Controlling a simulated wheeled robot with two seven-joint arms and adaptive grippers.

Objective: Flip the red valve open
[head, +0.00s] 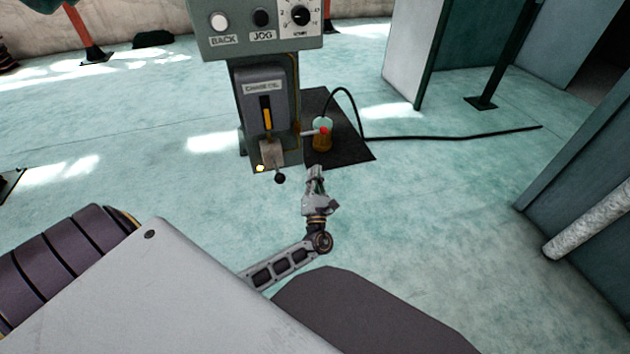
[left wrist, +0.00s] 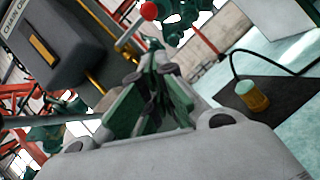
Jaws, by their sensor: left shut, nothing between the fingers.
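The red valve shows as a red ball knob (head: 324,130) on a short pale lever that sticks out to the right from the side of the grey pedestal. In the left wrist view the red knob (left wrist: 149,10) is at the top edge, beyond my fingertips. My left gripper (head: 314,172) is shut and empty, just below the knob in the head view, with a visible gap between them. In the left wrist view its fingers (left wrist: 150,85) point up toward the lever. My right gripper is not in view.
The grey pedestal (head: 270,105) carries a control box (head: 260,40) with buttons and a dial, and a small black-knobbed lever (head: 280,178) low in front. A yellow canister (head: 322,143) with a black cable stands on a dark mat (head: 350,152) behind.

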